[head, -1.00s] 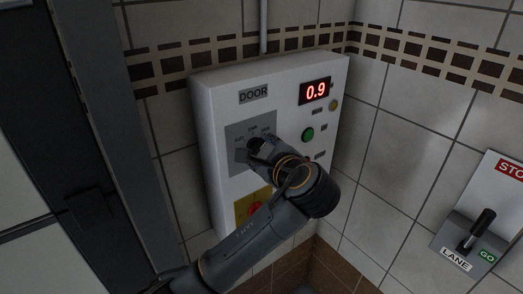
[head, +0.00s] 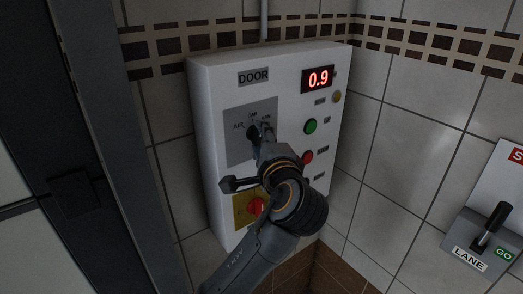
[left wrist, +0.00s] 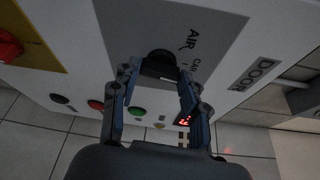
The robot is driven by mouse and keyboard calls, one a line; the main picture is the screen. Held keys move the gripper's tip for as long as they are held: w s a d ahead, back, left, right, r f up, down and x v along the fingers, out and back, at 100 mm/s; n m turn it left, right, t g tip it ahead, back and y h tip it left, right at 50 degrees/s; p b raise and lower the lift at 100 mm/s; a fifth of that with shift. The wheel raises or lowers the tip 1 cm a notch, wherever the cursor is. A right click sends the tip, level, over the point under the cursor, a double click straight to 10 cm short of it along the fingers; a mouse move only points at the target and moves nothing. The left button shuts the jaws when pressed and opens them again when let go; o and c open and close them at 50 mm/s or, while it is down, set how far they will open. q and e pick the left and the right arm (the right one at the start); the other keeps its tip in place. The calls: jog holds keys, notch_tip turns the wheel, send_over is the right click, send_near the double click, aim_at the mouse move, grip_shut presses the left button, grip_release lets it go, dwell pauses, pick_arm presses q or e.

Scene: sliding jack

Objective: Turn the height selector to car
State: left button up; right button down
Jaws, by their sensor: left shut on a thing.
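The height selector is a black knob (head: 253,132) on a grey plate (head: 238,150) of the white control box. Small labels ring it; AIR at its left reads clearest, and the others are small. My left gripper (head: 262,142) comes from below and is shut on the knob. In the left wrist view the dark knob (left wrist: 159,62) sits between the two fingertips of my left gripper (left wrist: 156,78), beside the AIR label. The knob's exact pointing direction is partly hidden by the fingers. My right gripper is out of view.
The white box (head: 212,90) carries a DOOR label, a red 0.9 display (head: 318,79), a green button (head: 310,126), a red button (head: 307,157) and a red knob on yellow (head: 255,207). A LANE lever (head: 492,226) is at right. A dark door frame (head: 140,150) stands at left.

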pick_arm(q)
jog(key=shift+a+f+n+t+b, duration=0.1)
jog(key=shift+n+t+b, duration=0.2)
jog(key=shift+n+b, duration=0.35)
jog(key=shift+n, duration=0.25)
jog(key=shift+r, duration=0.2)
jog(key=o, duration=0.8)
jog(key=shift+c, duration=0.2)
jog(key=o, duration=0.4)
jog(key=shift+w+f, duration=0.1)
jog(key=shift+w, duration=0.05)
